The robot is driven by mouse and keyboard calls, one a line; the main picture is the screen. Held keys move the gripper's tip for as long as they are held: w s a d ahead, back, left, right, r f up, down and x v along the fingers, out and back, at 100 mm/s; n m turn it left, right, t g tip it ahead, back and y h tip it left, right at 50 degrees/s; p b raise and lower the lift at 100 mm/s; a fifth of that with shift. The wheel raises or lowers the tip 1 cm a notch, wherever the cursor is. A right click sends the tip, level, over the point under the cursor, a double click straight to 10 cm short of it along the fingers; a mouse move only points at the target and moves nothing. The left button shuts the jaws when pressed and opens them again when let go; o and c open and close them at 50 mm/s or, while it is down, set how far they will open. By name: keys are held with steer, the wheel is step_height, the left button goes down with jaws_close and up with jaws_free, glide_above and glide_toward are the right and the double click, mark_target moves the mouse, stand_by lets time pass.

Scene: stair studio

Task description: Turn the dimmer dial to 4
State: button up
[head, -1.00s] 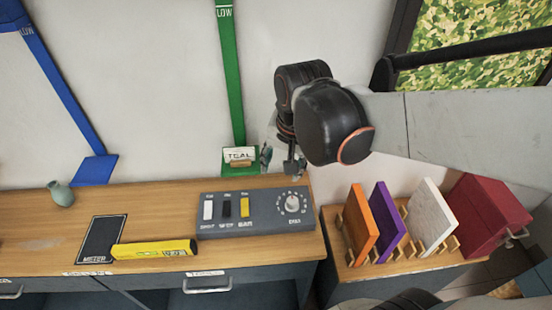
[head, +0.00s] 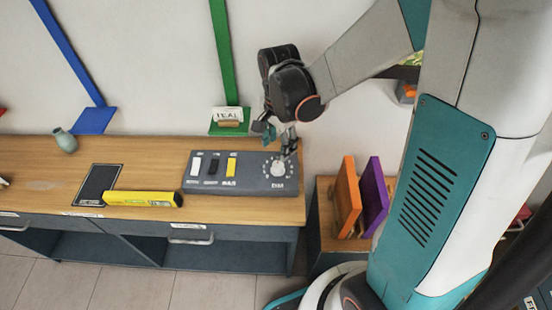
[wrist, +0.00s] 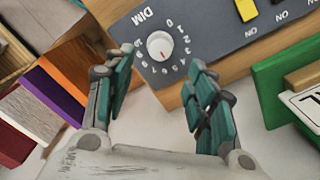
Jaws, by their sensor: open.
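The dimmer dial (head: 278,168) is a pale round knob at the right end of a dark grey control panel (head: 225,186), above the label DIM. My gripper (head: 281,140) is above and just behind the dial. In the wrist view my gripper (wrist: 158,72) is open, its teal fingers apart and empty, with the dial showing beyond the gap. Contact with the dial is not visible.
White, black and yellow switches (head: 231,168) sit left of the dial. A yellow bar (head: 143,198) and a dark METER plate (head: 98,185) lie farther left. A green stand with a TEAL card (head: 228,116) is behind the panel. Orange and purple boards (head: 348,195) stand right.

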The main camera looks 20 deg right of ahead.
mark_target(278, 164)
step_height(278, 164, down, 9)
steer(key=b, duration=0.3)
steer(key=shift+r, duration=0.1)
steer(key=shift+c, duration=0.3)
steer(key=c, duration=1)
